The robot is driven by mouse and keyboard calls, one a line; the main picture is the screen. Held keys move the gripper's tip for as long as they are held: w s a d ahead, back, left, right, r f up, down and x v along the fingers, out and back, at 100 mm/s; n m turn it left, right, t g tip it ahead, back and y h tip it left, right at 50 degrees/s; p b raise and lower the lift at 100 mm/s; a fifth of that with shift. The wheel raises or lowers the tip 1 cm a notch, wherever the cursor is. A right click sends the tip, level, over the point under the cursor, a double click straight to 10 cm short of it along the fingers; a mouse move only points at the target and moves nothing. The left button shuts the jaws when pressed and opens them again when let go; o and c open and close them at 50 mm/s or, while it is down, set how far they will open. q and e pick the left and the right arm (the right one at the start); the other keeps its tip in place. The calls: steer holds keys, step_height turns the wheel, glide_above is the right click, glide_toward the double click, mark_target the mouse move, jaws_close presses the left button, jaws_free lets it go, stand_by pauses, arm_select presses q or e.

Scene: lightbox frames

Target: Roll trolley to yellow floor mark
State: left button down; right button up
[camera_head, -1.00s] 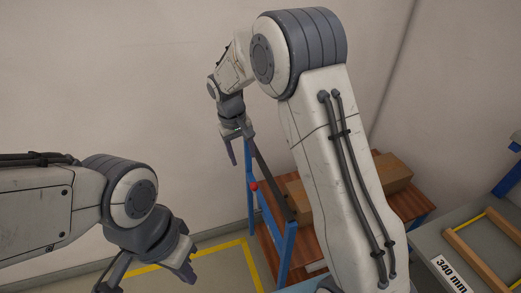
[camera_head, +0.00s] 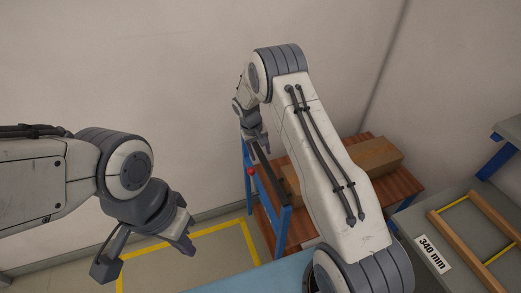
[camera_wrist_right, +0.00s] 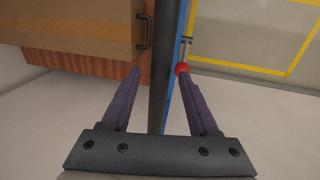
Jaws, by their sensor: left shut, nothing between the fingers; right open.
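The trolley has a brown wooden deck (camera_head: 398,186), a blue frame (camera_head: 283,232), a dark handle bar (camera_head: 268,178) and a red knob (camera_head: 251,172). A cardboard box (camera_head: 367,158) lies on its deck. The yellow floor mark (camera_head: 247,238) is an outline on the floor left of the trolley. My right gripper (camera_head: 262,150) is open at the handle. In the right wrist view, the bar (camera_wrist_right: 158,60) runs between its open fingers (camera_wrist_right: 160,80), with the red knob (camera_wrist_right: 182,69) at the right fingertip. My left gripper (camera_head: 187,245) is shut and empty, away from the trolley.
A grey bench (camera_head: 405,222) with a wooden frame (camera_head: 480,212) and a "340 mm" label (camera_head: 432,254) stands at the right. A plain wall (camera_head: 130,70) is behind. The floor inside the yellow outline looks clear where visible.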

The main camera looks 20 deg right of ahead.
steer(key=shift+f, duration=0.2)
steer(key=shift+c, duration=0.3)
jaws_close()
stand_by(1.1)
